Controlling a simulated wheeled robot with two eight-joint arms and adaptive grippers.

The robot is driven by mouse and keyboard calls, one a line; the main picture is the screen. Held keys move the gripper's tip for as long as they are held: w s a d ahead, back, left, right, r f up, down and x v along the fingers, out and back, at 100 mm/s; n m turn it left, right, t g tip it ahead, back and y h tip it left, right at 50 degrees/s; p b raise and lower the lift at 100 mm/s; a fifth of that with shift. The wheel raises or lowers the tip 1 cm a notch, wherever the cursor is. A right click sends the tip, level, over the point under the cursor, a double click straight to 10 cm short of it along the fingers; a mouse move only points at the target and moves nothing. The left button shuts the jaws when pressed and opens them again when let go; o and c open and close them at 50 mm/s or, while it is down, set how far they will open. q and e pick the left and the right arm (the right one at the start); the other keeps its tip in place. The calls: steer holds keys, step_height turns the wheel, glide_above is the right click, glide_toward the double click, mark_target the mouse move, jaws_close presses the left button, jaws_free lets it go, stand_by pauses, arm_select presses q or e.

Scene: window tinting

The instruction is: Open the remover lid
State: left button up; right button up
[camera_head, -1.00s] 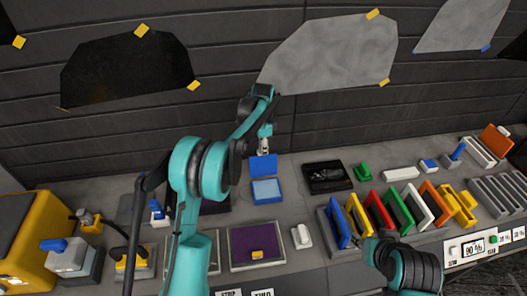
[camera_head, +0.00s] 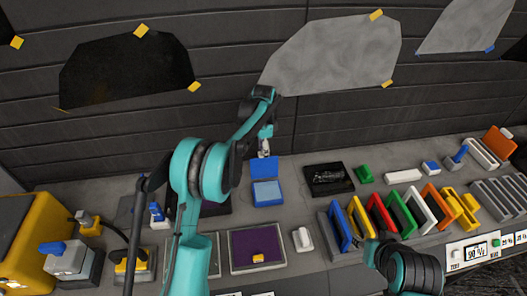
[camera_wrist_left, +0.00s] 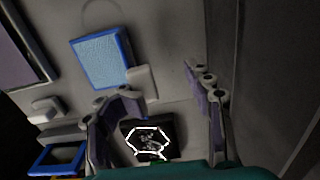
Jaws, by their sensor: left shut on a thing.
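The blue remover box (camera_head: 267,192) stands near the back of the bench, with a light-blue face inside its rim. Its blue lid (camera_head: 263,167) stands raised at the back edge. The box also shows in the left wrist view (camera_wrist_left: 100,58), at the upper left. My left gripper (camera_head: 264,152) is at the top of the lid, shut on it. In the left wrist view its two fingers (camera_wrist_left: 163,100) show apart, and the lid between them is hard to make out. My right gripper (camera_head: 373,245) is low at the right; its fingers are too unclear to judge.
A black tray (camera_head: 319,188) lies right of the box. A rack of coloured frames (camera_head: 380,212) stands farther right. A purple panel (camera_head: 248,243) and a white block (camera_head: 302,239) are in front. Yellow equipment (camera_head: 22,222) fills the left end. Film sheets hang on the wall (camera_head: 225,20).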

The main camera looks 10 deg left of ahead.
arm_select(q)
steer(key=shift+w+a, duration=0.1)
step_height(320, 180, up, 12)
stand_by(0.5)
steer(key=s+n+t+b, duration=0.45)
steer(key=s+n, duration=0.25)
steer(key=s, duration=1.1)
steer(key=s+f+n+t+b, duration=0.2)
steer(key=s+f+n+b, duration=0.3)
steer(key=s+f, duration=0.7)
steer(key=s+n, duration=0.1)
steer(key=s, duration=0.3)
steer(key=shift+a+t, duration=0.35)
